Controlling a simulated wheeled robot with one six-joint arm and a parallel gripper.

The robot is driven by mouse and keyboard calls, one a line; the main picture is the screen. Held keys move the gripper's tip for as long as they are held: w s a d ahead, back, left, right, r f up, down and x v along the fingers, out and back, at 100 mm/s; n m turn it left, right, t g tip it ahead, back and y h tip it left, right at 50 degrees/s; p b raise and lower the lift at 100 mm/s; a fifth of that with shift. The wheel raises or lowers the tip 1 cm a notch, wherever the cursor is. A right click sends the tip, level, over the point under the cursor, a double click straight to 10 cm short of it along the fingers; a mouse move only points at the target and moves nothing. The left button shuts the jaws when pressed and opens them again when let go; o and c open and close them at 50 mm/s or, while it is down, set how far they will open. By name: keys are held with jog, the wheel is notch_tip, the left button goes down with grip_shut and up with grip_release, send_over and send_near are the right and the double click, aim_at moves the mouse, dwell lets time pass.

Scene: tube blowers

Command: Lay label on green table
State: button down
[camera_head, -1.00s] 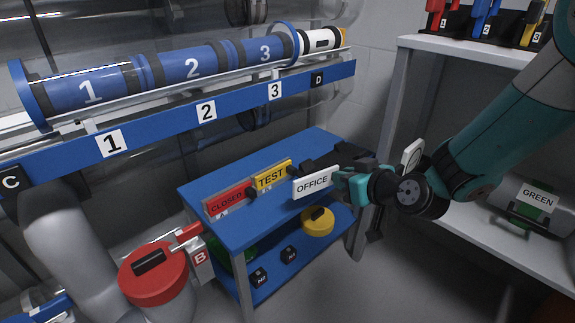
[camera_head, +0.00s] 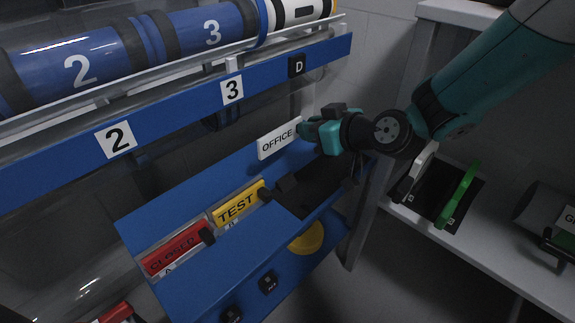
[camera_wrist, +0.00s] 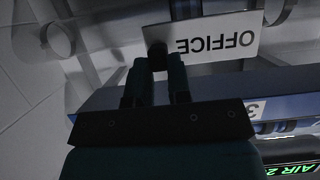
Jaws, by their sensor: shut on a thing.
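My gripper (camera_head: 304,129) is shut on the white OFFICE label (camera_head: 278,139). In the head view the label is upright and appears above the back right part of a blue table (camera_head: 160,215). In the wrist view the label (camera_wrist: 218,42) shows upside down, and the fingers (camera_wrist: 158,62) close on a small black knob at its edge. I see no green table in these views.
A blue rail (camera_head: 185,103) with numbered blue tubes runs above the table at the left. A white shelf (camera_head: 480,250) at the right holds a green-handled item (camera_head: 458,192). A dark patch (camera_head: 312,187) covers the table's right end. A yellow round thing (camera_head: 307,238) sits below.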

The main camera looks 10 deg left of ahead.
aim_at(309, 175)
notch_tip(309, 175, down, 8)
jog(key=b, duration=0.3)
jog(key=shift+f, duration=0.2)
jog(key=shift+b, duration=0.3)
jog(key=shift+f, duration=0.2)
jog(key=c, duration=1.1)
grip_release()
jog(key=shift+o, duration=0.2)
jog(key=shift+r, duration=0.15)
